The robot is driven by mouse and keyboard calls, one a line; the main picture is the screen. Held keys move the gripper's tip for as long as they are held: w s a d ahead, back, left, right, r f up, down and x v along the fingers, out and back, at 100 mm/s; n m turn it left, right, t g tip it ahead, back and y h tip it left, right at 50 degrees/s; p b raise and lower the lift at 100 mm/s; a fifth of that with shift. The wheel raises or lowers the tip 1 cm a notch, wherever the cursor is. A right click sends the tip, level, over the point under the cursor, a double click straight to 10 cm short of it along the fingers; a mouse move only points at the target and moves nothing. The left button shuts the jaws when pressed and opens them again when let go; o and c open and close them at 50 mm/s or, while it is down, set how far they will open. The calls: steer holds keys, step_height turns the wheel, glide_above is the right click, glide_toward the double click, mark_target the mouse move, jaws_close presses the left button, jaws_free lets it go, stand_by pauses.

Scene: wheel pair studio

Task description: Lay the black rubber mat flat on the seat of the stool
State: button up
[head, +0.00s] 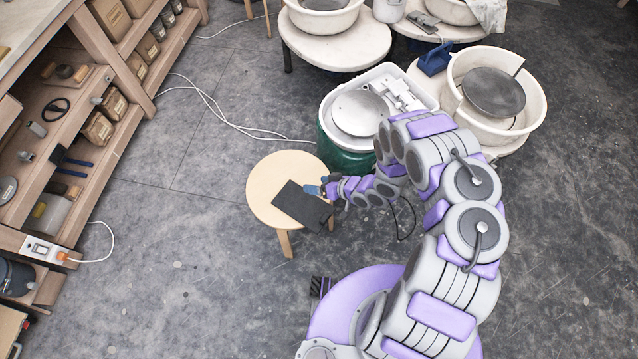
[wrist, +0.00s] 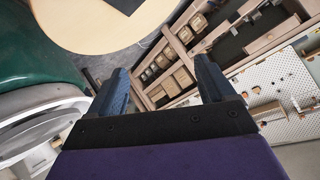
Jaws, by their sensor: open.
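The black rubber mat (head: 300,206) lies on the round pale wooden seat of the stool (head: 268,178) in the head view. It covers the lower right part of the seat, and its lower right end reaches the rim and appears to stick out past it. My gripper (head: 316,190) is at the right side of the seat, close to the mat's upper right edge. In the wrist view my gripper (wrist: 162,78) is open with nothing between its fingers. The stool seat (wrist: 85,25) and a dark corner of the mat (wrist: 125,4) show at the top there, apart from the fingers.
A green tub with a white basin (head: 345,150) stands just behind the stool on the right. A pottery wheel (head: 540,105) is farther right. Wooden shelves (head: 75,120) line the left. White cables (head: 215,115) cross the floor; the floor left of the stool is mostly clear.

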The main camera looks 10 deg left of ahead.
steer(key=shift+d, duration=0.1)
steer(key=p+v, duration=0.2)
steer(key=v, duration=1.5)
steer(key=shift+r, duration=0.1)
